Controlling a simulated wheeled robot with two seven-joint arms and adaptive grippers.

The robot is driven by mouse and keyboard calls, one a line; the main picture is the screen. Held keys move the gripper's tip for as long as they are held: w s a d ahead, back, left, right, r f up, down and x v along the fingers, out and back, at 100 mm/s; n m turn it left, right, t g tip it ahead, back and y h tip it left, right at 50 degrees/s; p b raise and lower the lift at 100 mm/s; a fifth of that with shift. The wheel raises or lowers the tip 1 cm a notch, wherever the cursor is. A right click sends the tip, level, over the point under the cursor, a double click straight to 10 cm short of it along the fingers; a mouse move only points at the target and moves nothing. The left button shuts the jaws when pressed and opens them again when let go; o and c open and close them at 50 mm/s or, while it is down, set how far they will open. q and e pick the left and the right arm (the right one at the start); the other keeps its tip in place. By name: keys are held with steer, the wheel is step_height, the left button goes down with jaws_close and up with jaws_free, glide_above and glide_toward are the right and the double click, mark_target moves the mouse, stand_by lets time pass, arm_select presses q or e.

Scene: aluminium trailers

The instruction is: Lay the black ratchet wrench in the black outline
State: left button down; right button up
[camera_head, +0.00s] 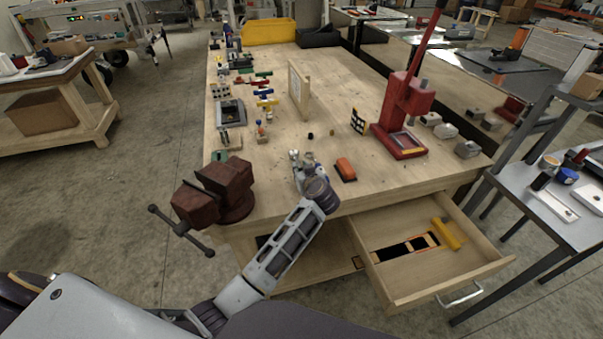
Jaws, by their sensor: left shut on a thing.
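My left gripper (308,163) is over the front part of the wooden workbench (285,190), its arm coming up from the lower left. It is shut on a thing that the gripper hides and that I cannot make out. I cannot pick out the black ratchet wrench for certain. A dark marked area, likely the black outline (391,252), shows on the floor of the open drawer (400,280), to the right of and nearer than the gripper. An orange-edged dark patch (421,242) adjoins it. My right gripper is not in view.
A yellow tool (447,233) lies at the drawer's right. An orange and black object (345,169) lies just right of my left gripper. A dark red vise (222,190) stands at the left corner and a red press (402,115) at the right. Bare drawer floor lies in front of the dark patches.

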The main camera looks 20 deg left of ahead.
arm_select(q)
steer(key=shift+f, duration=0.35)
steer(key=c, duration=1.4)
jaws_free()
steer(key=shift+f, duration=0.15)
steer(key=shift+o, duration=1)
steer(key=shift+s, duration=0.1)
